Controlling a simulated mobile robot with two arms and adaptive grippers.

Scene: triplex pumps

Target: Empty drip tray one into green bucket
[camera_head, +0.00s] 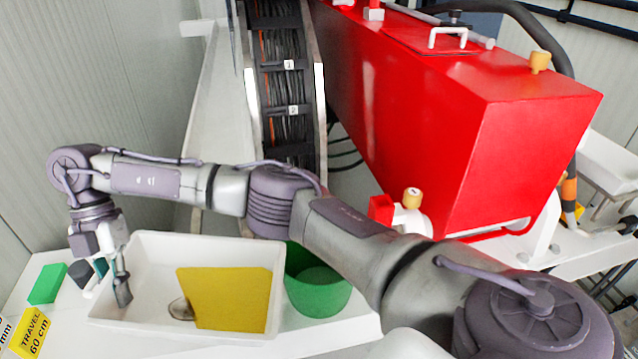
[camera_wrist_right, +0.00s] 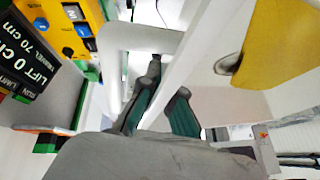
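The white drip tray (camera_head: 150,247) sits on a white surface at the lower left of the head view. A flat yellow patch (camera_head: 230,299) lies inside it, with a small brownish spot at its left edge; the patch also shows in the wrist view (camera_wrist_right: 283,45). The green bucket (camera_head: 318,290) stands right of the tray, partly hidden by my arm. My right gripper (camera_head: 112,280) points down at the tray's left wall. In the wrist view its dark fingers (camera_wrist_right: 168,88) lie either side of the white wall; firm contact is unclear. My left gripper is not in view.
A large red machine (camera_head: 440,120) fills the right. A cable channel (camera_head: 286,90) runs up the middle. A green block (camera_head: 47,284) and a yellow travel sign (camera_head: 31,333) lie left of the tray. A black lift sign (camera_wrist_right: 45,60) shows in the wrist view.

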